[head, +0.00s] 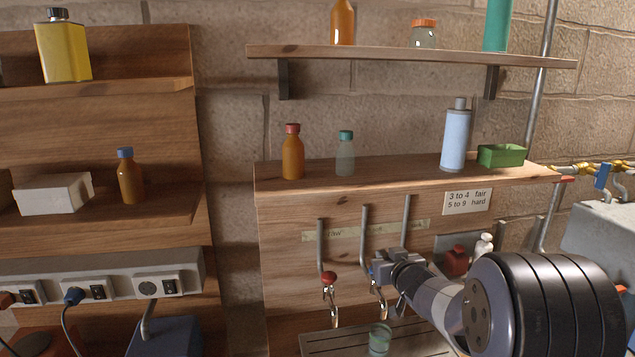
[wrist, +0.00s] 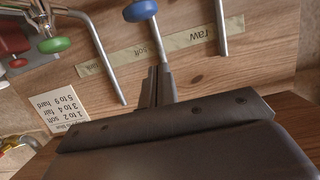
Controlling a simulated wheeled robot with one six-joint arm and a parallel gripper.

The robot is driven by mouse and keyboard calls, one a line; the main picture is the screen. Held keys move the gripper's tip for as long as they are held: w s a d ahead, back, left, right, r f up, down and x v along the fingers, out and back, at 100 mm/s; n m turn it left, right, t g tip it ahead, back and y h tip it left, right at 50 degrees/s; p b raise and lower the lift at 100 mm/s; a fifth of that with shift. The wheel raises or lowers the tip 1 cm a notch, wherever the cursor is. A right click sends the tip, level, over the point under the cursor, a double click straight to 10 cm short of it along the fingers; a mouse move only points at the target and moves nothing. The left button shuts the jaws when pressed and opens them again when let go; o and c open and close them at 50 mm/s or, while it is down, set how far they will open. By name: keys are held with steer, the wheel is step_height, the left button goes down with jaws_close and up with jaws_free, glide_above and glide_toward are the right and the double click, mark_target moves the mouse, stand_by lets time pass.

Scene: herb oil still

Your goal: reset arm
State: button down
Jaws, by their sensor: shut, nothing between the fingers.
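My gripper (head: 378,266) is at the middle tap of the wooden panel, in front of its upright pipe (head: 366,230). In the wrist view the two fingers (wrist: 157,80) are together with nothing between them. A blue tap handle (wrist: 140,10) is just beyond the fingertips; I cannot tell whether they touch it. My arm reaches in from the lower right of the head view and hides part of the panel and the right-hand tap.
A red-handled tap (head: 329,278) is to the left. A greenish glass (head: 379,338) stands on the slatted tray (head: 322,344) below. A shelf (head: 350,181) with bottles and a green tray (head: 501,155) is above. A socket strip (head: 215,275) is at left.

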steer(key=shift+d+v, duration=0.15)
steer(key=shift+v, duration=1.3)
steer(key=shift+d+v, duration=0.2)
steer(key=shift+v, duration=1.3)
